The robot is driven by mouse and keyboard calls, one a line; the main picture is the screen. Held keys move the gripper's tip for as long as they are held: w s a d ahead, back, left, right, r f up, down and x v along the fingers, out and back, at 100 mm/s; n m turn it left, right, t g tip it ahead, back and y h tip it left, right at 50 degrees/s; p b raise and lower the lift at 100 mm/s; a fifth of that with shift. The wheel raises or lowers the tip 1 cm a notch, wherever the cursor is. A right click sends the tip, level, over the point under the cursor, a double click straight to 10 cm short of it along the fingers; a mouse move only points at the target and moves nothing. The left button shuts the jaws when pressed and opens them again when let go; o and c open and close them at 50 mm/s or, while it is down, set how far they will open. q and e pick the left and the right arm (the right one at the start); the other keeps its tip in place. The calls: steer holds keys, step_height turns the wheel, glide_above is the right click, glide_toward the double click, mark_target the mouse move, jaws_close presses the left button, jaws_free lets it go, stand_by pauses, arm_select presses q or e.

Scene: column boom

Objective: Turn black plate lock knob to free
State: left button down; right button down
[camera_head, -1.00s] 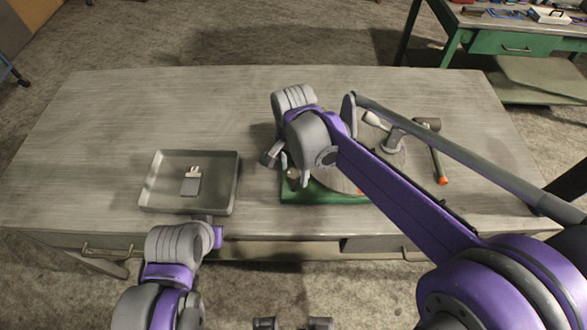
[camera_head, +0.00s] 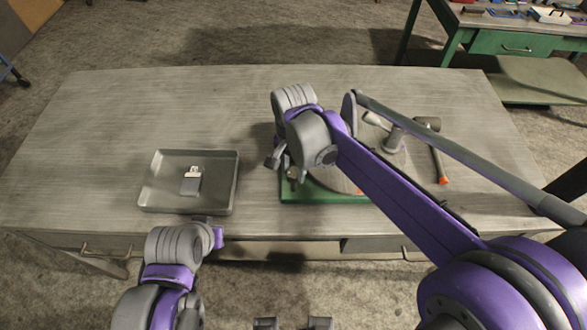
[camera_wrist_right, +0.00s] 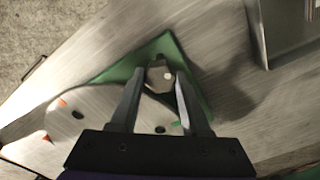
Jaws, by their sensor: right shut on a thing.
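A dark grey knob (camera_wrist_right: 158,77) stands at the corner of a green base (camera_wrist_right: 168,48) in the right wrist view. My right gripper (camera_wrist_right: 160,84) is shut on it, with one finger on each side. The knob is mostly hidden behind my right wrist in the head view, where the green base (camera_head: 325,194) shows below the arm. A grey rounded plate (camera_wrist_right: 98,112) with orange marks and dark holes lies on the base beside the knob. My left gripper (camera_head: 207,219) is near the table's front edge, mostly hidden by its own wrist, away from the base.
A grey tray (camera_head: 150,185) holding a small metal and grey piece (camera_head: 192,182) stands left of the base. A hammer (camera_head: 436,150) with an orange end lies at the right, near a grey upright part (camera_head: 392,140). The table's back and left are clear.

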steer(key=n, duration=0.4)
steer(key=shift+b, duration=0.3)
steer(key=n, duration=0.8)
steer(key=shift+b, duration=0.35)
steer(key=shift+n, duration=2)
steer(key=shift+c, duration=1.8)
jaws_free()
step_height(320, 180, up, 11)
